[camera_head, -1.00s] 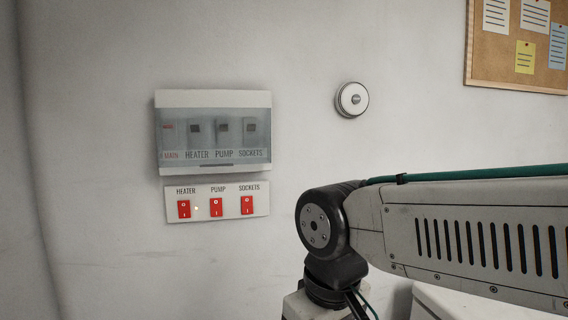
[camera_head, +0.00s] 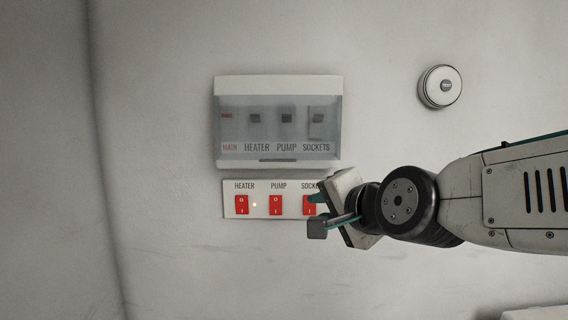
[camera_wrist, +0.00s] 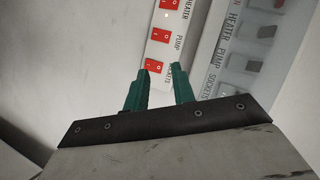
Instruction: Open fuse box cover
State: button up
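The fuse box (camera_head: 277,86) is on the wall, with its translucent grey cover (camera_head: 240,130) closed over the breakers. Labels MAIN, HEATER, PUMP and SOCKETS show on it, with a dark slot (camera_head: 291,160) at its lower edge. My gripper (camera_head: 318,218) is in front of the right end of the switch panel, below and right of the cover. In the wrist view its two green fingers (camera_wrist: 162,82) are apart with nothing between them. The cover (camera_wrist: 246,50) also shows to their right there.
The white switch panel (camera_head: 259,211) under the box has red HEATER (camera_head: 242,205), PUMP (camera_head: 275,206) and SOCKETS (camera_head: 309,204) switches, the last partly hidden by my gripper. A small light glows beside HEATER. A round fixture (camera_head: 440,87) is on the wall to the right.

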aim_at(278, 128)
jog(key=w+a+r+m+t, duration=0.3)
jog(key=w+a+r, duration=0.3)
jog(key=w, duration=0.3)
jog(key=shift+w+a+m+t+y, duration=0.4)
jog(key=shift+a+m, duration=0.1)
jog(key=shift+m, duration=0.2)
jog(key=shift+r, duration=0.1)
grip_shut()
dwell(0.8)
